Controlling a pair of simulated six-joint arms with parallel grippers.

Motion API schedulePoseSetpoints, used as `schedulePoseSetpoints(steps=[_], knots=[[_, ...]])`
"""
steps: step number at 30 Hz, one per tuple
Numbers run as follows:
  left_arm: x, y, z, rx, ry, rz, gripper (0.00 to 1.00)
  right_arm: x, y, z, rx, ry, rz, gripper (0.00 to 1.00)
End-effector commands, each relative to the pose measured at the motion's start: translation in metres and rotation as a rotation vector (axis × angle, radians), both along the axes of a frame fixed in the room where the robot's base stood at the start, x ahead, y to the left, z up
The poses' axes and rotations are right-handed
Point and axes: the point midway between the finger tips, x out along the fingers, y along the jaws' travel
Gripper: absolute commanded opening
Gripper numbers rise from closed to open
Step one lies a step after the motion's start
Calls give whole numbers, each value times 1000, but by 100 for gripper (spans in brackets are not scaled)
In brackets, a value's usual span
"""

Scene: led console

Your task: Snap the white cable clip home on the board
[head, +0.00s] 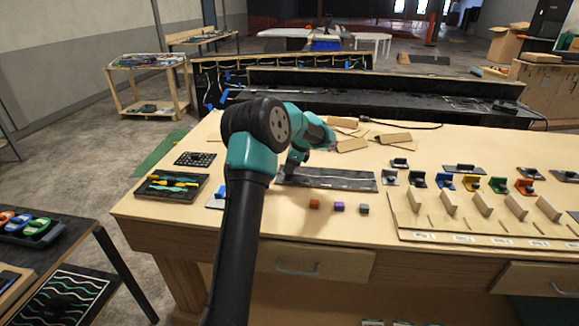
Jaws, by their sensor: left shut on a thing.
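My left gripper (288,172) is low over the left end of a dark, flat board (345,180) on the wooden workbench. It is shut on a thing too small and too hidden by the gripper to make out. I cannot tell whether that thing touches the board. I cannot pick out the white cable clip anywhere in view. My right gripper is not in view.
Orange (314,204), purple (339,207) and grey (364,209) blocks lie in front of the board. Several coloured holders and a slotted wooden rack (470,238) fill the right side. A dark tool tray (171,187) lies at left. Wooden pieces (352,145) lie behind the board.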

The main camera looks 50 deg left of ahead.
Motion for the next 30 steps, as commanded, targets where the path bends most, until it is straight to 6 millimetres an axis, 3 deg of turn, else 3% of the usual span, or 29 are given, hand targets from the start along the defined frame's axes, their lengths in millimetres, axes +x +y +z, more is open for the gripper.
schedulePoseSetpoints(steps=[29,30], knots=[[0,0,-5,1,-1,0,2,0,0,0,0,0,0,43],[0,0,-5,1,-1,0,28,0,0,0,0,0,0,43]])
